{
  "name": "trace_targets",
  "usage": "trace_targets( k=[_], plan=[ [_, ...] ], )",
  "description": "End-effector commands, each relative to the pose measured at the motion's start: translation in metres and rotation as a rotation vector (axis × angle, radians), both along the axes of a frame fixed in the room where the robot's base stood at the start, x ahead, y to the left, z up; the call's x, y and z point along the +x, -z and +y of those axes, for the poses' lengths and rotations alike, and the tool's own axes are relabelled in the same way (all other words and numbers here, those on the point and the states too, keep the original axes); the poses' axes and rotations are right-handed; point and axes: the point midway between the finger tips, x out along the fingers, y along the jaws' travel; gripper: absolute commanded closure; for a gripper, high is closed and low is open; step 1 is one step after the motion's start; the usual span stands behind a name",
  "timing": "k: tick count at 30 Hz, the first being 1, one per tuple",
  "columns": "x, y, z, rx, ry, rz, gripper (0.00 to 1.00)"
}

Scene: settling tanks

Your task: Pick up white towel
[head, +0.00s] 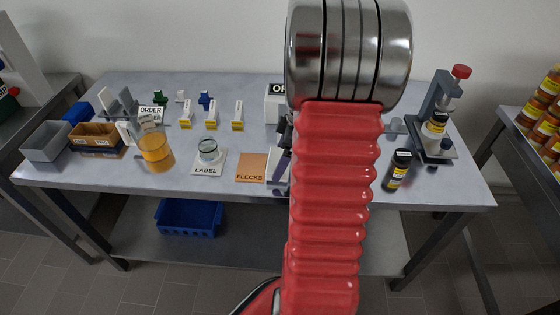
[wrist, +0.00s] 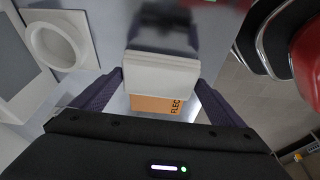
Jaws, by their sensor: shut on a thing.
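The white towel (wrist: 162,75) looks like a folded pale block in the wrist view. It sits between the two dark purple fingers of my gripper (wrist: 160,80), which is shut on it. An orange card marked FLECKS shows just beyond the towel's lower edge. In the head view my red arm hides most of the gripper; a dark purple finger (head: 283,163) shows at the arm's left edge, over the bench.
The orange FLECKS card (head: 251,168) lies left of my arm on the grey bench (head: 330,92). A LABEL pad (head: 207,170) holds a glass jar. An amber beaker (head: 155,152) stands further left. A dark bottle (head: 397,171) and a press stand (head: 437,120) are at right.

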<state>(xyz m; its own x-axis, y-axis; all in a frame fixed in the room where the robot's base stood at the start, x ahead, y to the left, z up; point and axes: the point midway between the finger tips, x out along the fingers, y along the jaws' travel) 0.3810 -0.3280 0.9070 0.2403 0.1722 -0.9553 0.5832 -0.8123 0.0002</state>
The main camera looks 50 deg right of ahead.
Motion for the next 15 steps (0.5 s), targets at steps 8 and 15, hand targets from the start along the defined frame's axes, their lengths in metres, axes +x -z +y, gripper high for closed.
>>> trace_targets(
  k=[8, 15],
  plan=[
    [0.000, -0.045, -0.001, -0.005, -0.001, -0.003, 0.29],
    [0.000, -0.081, 0.000, -0.002, 0.000, -0.001, 0.29]
  ],
)
